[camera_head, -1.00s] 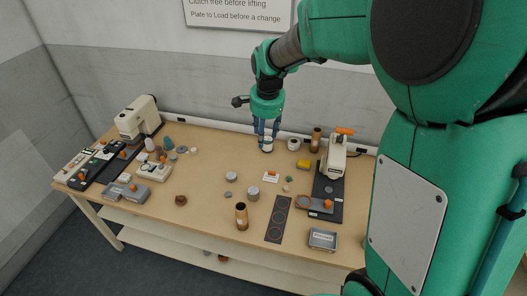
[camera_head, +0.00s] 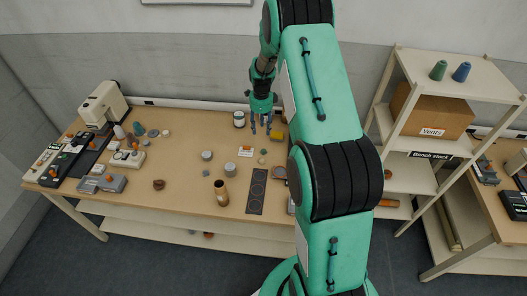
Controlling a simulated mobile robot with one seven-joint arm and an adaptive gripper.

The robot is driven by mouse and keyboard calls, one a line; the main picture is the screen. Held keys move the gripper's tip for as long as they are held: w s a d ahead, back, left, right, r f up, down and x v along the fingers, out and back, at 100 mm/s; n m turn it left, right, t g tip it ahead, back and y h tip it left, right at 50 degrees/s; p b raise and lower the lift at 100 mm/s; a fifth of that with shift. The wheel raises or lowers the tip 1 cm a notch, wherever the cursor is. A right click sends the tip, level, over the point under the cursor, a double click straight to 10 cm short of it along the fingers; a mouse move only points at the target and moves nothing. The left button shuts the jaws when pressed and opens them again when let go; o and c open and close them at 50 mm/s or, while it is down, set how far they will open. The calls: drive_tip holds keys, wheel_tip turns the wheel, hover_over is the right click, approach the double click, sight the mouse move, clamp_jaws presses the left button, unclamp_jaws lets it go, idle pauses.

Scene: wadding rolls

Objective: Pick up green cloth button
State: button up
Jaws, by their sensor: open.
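A small green round piece (camera_head: 263,151), which looks like the green cloth button, lies on the wooden table just right of a small white label card (camera_head: 245,151). A paler small disc (camera_head: 261,160) lies just in front of it. My gripper (camera_head: 261,131) points down with its blue fingers apart and nothing visible between them. It appears above and behind the green piece, apart from it; its exact height is hard to tell.
My arm hides the table's right part. A shelf (camera_head: 410,172) stands at the right.

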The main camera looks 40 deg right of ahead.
drive_tip(key=shift+d+f+m, duration=0.15)
drive_tip(key=shift+d+f, duration=0.1)
drive_tip(key=shift+f, duration=0.2)
drive_tip(key=shift+d+f+m, duration=0.15)
drive_tip(key=shift+d+f, duration=0.05)
drive_tip(key=shift+f, duration=0.25)
hover_over(263, 150)
drive_tip(key=shift+s+f, duration=0.1)
drive_tip(key=shift+f, duration=4.2)
drive_tip(key=shift+a+f, duration=0.1)
drive_tip(key=shift+f, duration=2.5)
drive_tip(key=shift+c, duration=0.2)
drive_tip(key=c, duration=0.7)
